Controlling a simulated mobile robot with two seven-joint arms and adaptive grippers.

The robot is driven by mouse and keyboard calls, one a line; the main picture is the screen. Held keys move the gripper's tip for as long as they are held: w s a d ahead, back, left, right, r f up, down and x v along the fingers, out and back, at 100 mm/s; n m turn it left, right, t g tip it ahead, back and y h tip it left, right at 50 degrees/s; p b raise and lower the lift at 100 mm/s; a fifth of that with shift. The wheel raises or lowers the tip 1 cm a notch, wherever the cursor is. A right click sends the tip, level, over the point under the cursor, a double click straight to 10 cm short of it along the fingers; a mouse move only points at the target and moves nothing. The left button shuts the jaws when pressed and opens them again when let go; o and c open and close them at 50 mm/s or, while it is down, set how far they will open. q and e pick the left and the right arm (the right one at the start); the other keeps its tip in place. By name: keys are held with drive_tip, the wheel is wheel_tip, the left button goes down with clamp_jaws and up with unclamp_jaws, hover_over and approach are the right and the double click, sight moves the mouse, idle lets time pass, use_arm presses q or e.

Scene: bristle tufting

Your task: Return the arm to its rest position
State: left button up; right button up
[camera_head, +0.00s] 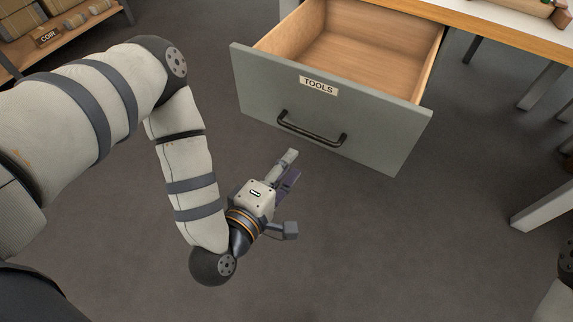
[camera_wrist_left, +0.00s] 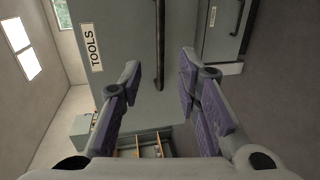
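The grey-green drawer marked TOOLS (camera_head: 260,85) is pulled out, and the part of its wooden inside that I see is empty. Its black bar handle (camera_head: 312,130) is on the front face. My left arm (camera_head: 190,170) comes in from the left, bent at the elbow. My left gripper (camera_head: 291,163) is just in front of and below the handle, apart from it. In the left wrist view the gripper (camera_wrist_left: 160,65) has its purple-padded fingers spread with nothing between them; the handle (camera_wrist_left: 160,30) shows beyond. My right gripper is out of view.
A wooden-topped bench (camera_head: 490,30) stands behind and right of the drawer, with a pale leg (camera_head: 540,205) at right. A shelf with a COIR label (camera_head: 47,37) is at upper left. The grey floor (camera_head: 400,250) around the gripper is clear.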

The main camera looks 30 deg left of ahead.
use_arm(q)
drive_tip(key=s+d+f+m+g+h+p, duration=0.1)
drive_tip(key=s+f+m+g+p, duration=0.15)
drive_tip(key=s+m+g, duration=0.45)
drive_tip(key=s+d+f+m+g+h+p, duration=0.1)
drive_tip(key=s+f+m+g+p, duration=0.2)
drive_tip(key=s, duration=0.7)
drive_tip(key=s+a+r+m+g+y+p, duration=0.1)
drive_tip(key=s+a+r+m+g+p, duration=0.1)
drive_tip(key=s, duration=0.6)
drive_tip(key=s+a+r+m+g+y+p, duration=0.1)
drive_tip(key=s+a+r+m+g+p, duration=0.1)
drive_tip(key=s+a+m+g, duration=0.3)
drive_tip(key=s+a+g, duration=0.1)
drive_tip(key=s, duration=0.3)
drive_tip(key=shift+r+y, duration=0.3)
drive_tip(key=shift+r, duration=0.05)
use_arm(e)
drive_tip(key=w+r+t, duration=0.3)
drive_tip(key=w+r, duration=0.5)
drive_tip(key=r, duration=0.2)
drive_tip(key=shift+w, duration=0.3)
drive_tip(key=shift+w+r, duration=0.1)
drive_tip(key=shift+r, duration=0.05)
